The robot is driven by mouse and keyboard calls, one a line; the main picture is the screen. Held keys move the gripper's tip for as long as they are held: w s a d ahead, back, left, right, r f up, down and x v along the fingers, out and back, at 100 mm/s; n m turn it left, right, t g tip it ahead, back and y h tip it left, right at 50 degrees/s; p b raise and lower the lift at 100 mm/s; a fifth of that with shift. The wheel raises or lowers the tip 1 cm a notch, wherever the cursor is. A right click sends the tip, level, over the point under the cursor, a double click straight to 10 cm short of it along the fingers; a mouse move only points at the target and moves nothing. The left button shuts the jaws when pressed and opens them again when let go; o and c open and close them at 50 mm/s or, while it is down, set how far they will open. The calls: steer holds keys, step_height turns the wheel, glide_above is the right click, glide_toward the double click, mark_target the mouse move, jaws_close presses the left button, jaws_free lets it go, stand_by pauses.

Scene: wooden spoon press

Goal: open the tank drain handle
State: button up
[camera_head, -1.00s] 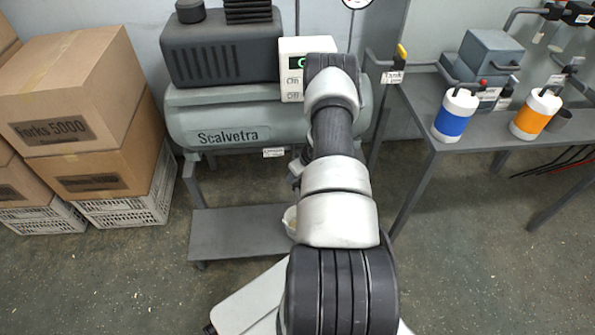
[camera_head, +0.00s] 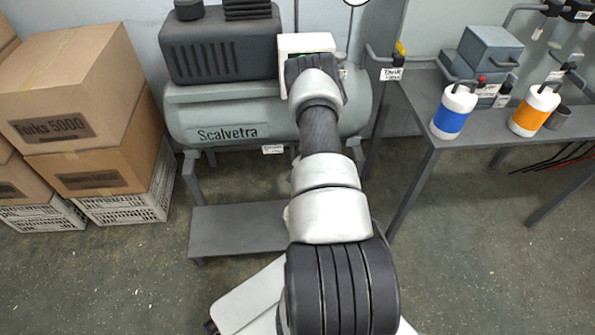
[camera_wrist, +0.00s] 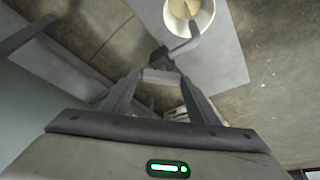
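The grey tank (camera_head: 205,110) marked "Scalvetra" lies across the back in the head view, with a small white tag (camera_head: 272,149) under it. My gripper is hidden behind my arm there. In the wrist view my gripper (camera_wrist: 160,88) has its two fingers apart, with a pale grey piece (camera_wrist: 160,76), apparently the drain handle, between the tips. I cannot tell whether the fingers press on it. A dark elbow fitting and a grey drain pipe (camera_wrist: 184,47) show just beyond. A white bucket (camera_wrist: 207,17) with a pale inside is at the pipe's end.
A low grey shelf (camera_head: 235,230) is beneath the tank. Cardboard boxes (camera_head: 75,90) on white crates stand at the left. A grey table (camera_head: 490,135) at the right bears a blue-banded bottle (camera_head: 453,112) and an orange-banded bottle (camera_head: 533,110). Floor between them is mostly clear.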

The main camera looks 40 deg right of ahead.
steer(key=shift+o, duration=1)
steer(key=p+v, duration=0.5)
steer(key=v, duration=1.2)
steer(key=shift+s, duration=0.25)
steer(key=shift+r, duration=0.1)
